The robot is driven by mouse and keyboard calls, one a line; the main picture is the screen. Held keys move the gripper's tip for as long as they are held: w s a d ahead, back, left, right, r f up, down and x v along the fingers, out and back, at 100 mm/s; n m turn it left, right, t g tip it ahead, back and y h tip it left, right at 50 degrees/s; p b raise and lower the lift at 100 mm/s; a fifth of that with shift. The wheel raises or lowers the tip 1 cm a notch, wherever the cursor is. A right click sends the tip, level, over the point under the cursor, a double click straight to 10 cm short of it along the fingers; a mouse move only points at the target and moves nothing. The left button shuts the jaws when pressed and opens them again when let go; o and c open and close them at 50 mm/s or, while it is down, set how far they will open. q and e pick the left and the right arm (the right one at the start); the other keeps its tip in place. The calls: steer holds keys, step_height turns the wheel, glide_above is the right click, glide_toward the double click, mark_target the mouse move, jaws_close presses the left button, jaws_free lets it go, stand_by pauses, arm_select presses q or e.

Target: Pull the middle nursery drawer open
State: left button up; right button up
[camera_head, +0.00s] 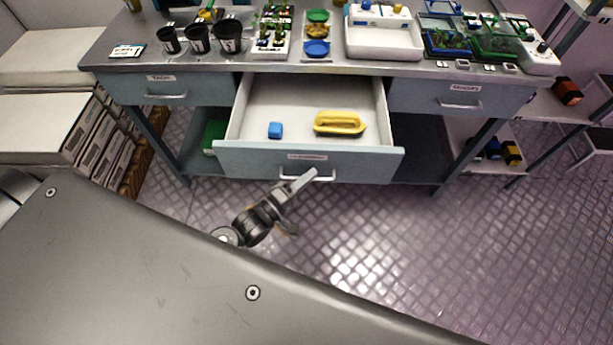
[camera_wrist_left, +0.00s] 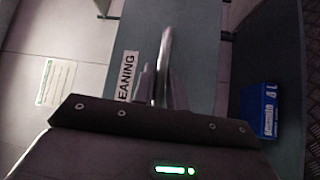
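The middle drawer (camera_head: 250,158) under the bench stands well out from the bench front, and its inside shows. A blue block (camera_head: 275,130) and a yellow handled tool (camera_head: 340,123) lie in it. Its pale bar handle (camera_head: 325,178) is on the front, below a label. My right gripper is not in view.
The left drawer (camera_head: 180,92) and right drawer (camera_head: 460,97) are shut. Black pots (camera_head: 198,38), plant trays and a white basin (camera_head: 383,35) stand on the bench top (camera_head: 330,68). The tiled floor (camera_head: 420,250) in front is clear. A blue box (camera_wrist_left: 258,110) shows in the wrist view.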

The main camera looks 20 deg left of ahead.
arm_select(q)
steer(key=o, duration=0.3)
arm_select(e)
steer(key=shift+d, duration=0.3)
